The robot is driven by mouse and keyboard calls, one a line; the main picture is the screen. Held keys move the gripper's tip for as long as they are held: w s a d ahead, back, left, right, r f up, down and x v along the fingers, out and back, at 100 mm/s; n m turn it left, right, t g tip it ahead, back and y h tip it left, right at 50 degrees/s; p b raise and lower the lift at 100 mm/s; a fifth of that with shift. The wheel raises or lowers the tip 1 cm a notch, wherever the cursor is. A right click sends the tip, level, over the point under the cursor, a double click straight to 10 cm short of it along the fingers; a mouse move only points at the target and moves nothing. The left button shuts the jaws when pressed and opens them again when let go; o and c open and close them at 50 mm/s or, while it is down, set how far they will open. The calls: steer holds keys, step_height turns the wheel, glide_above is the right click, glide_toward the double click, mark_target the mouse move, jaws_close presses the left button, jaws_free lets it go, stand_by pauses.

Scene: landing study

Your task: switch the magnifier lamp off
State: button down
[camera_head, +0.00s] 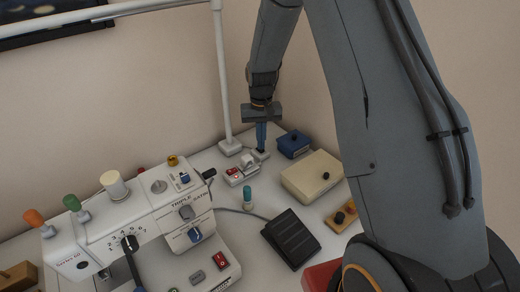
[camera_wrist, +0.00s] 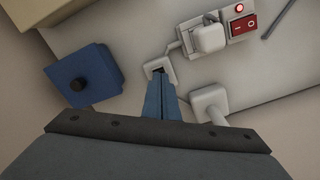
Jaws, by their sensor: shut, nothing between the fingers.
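The magnifier lamp (camera_head: 222,80) has a white post rising from a white base (camera_head: 230,146) at the back of the table; its head is out of view. In the wrist view its base (camera_wrist: 209,99) is right of my fingers. A small white box (camera_wrist: 160,66) with a dark patch on top, perhaps a switch, lies by the base with a cord at it. My gripper (camera_head: 262,150) points down, its blue fingers shut and empty. In the wrist view its fingertips (camera_wrist: 162,80) are at the box's near edge, partly covering it; I cannot tell if they touch. Whether the lamp is lit does not show.
A power strip (camera_wrist: 242,22) with a white plug, red rocker and glowing red light lies close by. A blue box (camera_head: 293,144) and cream box (camera_head: 312,176) stand right. A sewing machine (camera_head: 140,225) and black pedal (camera_head: 291,238) are nearer.

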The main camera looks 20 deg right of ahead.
steer(key=shift+f, duration=0.4)
stand_by(0.3)
step_height(320, 180, up, 7)
steer(key=p, duration=0.4)
stand_by(0.4)
stand_by(0.3)
steer(key=s+r, duration=0.5)
steer(key=s, duration=0.8)
steer(key=s+r+n+t, duration=0.1)
steer(key=s+r, duration=0.4)
steer(key=s, duration=0.9)
